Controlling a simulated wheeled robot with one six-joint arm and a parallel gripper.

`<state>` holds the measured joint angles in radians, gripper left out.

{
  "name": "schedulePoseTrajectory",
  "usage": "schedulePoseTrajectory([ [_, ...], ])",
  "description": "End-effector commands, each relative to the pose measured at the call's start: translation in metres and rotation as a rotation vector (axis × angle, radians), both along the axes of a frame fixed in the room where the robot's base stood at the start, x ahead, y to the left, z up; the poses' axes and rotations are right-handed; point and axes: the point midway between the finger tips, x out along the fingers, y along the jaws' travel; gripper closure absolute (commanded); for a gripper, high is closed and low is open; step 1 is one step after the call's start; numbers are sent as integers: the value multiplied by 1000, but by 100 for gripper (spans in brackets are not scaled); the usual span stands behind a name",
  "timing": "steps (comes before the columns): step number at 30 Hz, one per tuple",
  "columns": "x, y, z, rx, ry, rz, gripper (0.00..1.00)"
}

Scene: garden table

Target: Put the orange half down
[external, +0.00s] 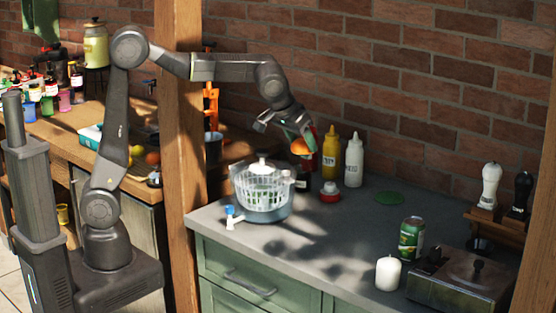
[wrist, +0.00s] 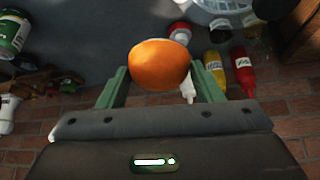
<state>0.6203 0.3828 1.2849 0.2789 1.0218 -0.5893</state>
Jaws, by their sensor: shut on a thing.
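The orange half (external: 300,147) is held in my gripper (external: 296,138), above the back of the grey counter (external: 320,248). In the wrist view the orange half (wrist: 159,64) sits between the two green fingers of my gripper (wrist: 160,78), its rounded orange skin toward the camera. The cut face is not visible. The fingers are shut on it, and it is clear of the counter. In the external view it hangs to the upper right of the salad spinner and in front of the sauce bottles.
A salad spinner (external: 264,192) stands at the counter's left. Yellow (external: 328,154) and white (external: 355,162) bottles stand by the wall, near a red-and-white jar (external: 330,191) and green disc (external: 389,198). A can (external: 411,239), candle (external: 388,273) and metal box (external: 463,281) are right. The counter's middle is clear.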

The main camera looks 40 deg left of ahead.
Motion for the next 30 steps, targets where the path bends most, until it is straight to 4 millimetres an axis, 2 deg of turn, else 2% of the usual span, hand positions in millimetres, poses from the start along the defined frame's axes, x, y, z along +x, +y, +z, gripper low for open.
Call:
schedulePoseTrajectory([
  [1,23,-5,11,0,1,-17,68],
  [7,97,-21,32,0,1,-110,68],
  [11,137,-31,34,0,1,-173,68],
  [15,168,-49,23,0,2,-248,68],
  [17,176,-60,13,1,3,-288,68],
  [20,182,-85,-12,2,5,-370,68],
  [21,180,-99,-26,1,5,-409,68],
  [27,158,-151,-83,1,3,-571,68],
  [30,147,-167,-101,-1,2,-620,68],
])
